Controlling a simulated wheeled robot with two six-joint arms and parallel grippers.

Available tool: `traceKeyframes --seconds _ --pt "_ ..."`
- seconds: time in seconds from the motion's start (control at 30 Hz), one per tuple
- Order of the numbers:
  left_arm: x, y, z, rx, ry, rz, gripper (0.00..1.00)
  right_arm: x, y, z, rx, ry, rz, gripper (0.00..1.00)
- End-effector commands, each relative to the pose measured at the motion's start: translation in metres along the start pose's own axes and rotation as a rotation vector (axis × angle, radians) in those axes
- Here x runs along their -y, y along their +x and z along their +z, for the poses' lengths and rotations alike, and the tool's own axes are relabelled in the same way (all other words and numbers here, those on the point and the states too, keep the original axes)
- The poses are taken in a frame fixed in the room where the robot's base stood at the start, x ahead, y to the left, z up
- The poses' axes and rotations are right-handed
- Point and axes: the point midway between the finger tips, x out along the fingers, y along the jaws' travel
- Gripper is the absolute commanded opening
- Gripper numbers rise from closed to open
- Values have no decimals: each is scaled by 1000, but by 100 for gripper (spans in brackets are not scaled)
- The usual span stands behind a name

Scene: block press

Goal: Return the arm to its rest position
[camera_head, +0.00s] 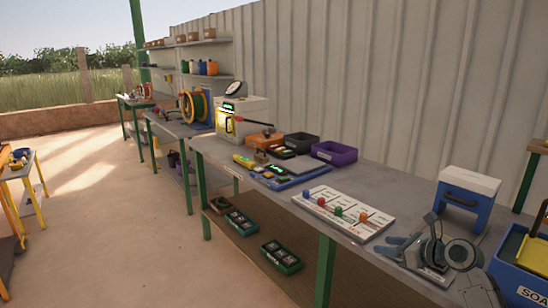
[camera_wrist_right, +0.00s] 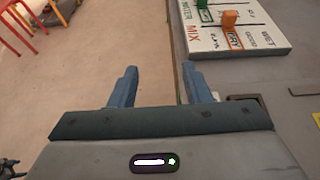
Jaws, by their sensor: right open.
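My right gripper (camera_head: 386,246) is at the lower right of the head view, over the front part of the grey workbench (camera_head: 405,198). Its two blue fingers are spread and empty, as the right wrist view (camera_wrist_right: 158,82) also shows. From the wrist, one finger is over the floor and the other is near the bench's edge. The gripper is beside a white slider board (camera_head: 338,217) with several coloured knobs and holds nothing. The board's near end also shows in the wrist view (camera_wrist_right: 245,42).
A blue box with a white lid (camera_head: 469,188) stands behind my right arm. A blue and yellow bin (camera_head: 508,278) is at the right edge. A purple-black tray (camera_head: 334,153) and a blue tray (camera_head: 297,181) lie farther along. The floor (camera_head: 110,230) before the bench is clear.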

Motion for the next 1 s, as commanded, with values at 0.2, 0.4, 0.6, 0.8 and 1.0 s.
traceKeyframes --seconds 0.2,0.4,0.6,0.8,1.0 --pt "2 0 -8 -9 0 -2 74 -23 4 -32 -63 -161 8 44" --pt "-2 -1 -24 -29 -3 2 74 -50 5 -69 -137 -362 26 44" --pt "-3 -1 -16 -21 -4 4 74 -88 1 -119 -236 -645 71 44" --pt "-4 0 -6 -7 -3 4 74 -149 -22 -190 -380 -1091 189 44" --pt "-2 0 -5 -6 -2 2 74 -215 -72 -255 -523 -1599 402 44"
